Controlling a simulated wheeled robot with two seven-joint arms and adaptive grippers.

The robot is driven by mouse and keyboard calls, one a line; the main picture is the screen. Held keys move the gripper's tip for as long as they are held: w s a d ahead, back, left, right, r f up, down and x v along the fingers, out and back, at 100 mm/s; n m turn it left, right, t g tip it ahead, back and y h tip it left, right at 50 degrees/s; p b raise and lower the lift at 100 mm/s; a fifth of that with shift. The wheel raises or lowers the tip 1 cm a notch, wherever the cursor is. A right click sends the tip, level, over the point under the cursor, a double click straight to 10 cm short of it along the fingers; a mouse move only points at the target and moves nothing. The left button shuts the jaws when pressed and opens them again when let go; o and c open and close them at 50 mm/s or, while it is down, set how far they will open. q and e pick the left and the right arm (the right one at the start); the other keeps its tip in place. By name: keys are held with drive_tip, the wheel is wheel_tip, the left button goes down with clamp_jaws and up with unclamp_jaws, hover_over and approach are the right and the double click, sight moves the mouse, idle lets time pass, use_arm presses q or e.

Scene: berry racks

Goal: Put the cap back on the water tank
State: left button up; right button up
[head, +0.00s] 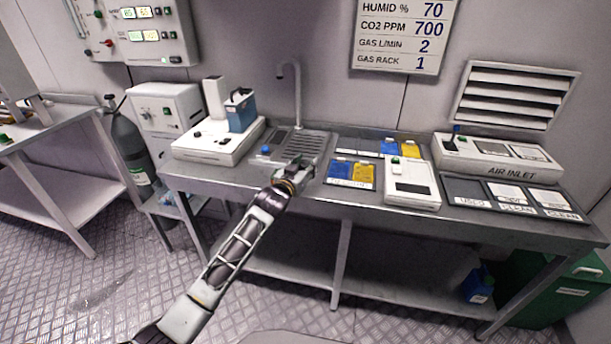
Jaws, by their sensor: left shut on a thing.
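The water tank appears to be the blue box (241,113) with a dark top and handle. It stands upright on the white device (216,141) at the left of the bench. My left gripper (297,165) is above the bench at the front right of the sink, right of the tank and apart from it. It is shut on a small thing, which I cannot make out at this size. A small blue piece (266,150) is at the sink's left edge; I cannot tell whether it is the cap. My right gripper is not in view.
The sink (296,146) has a tall tap (290,90) behind it. Blue and yellow trays (351,173), a white scale-like device (411,184) and an air inlet unit (497,157) fill the bench to the right. A gas cylinder (128,145) stands at the left.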

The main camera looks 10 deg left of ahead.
use_arm(q)
drive_tip(key=shift+f, duration=0.1)
drive_tip(key=shift+f, duration=0.25)
drive_tip(key=shift+f+b, duration=0.5)
drive_tip(key=shift+f, duration=1.25)
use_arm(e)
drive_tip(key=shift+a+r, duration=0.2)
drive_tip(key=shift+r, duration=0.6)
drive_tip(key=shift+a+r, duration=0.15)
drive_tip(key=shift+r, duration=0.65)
use_arm(q)
drive_tip(key=o, duration=0.8)
drive_tip(key=shift+f, duration=0.1)
drive_tip(key=shift+s, duration=0.1)
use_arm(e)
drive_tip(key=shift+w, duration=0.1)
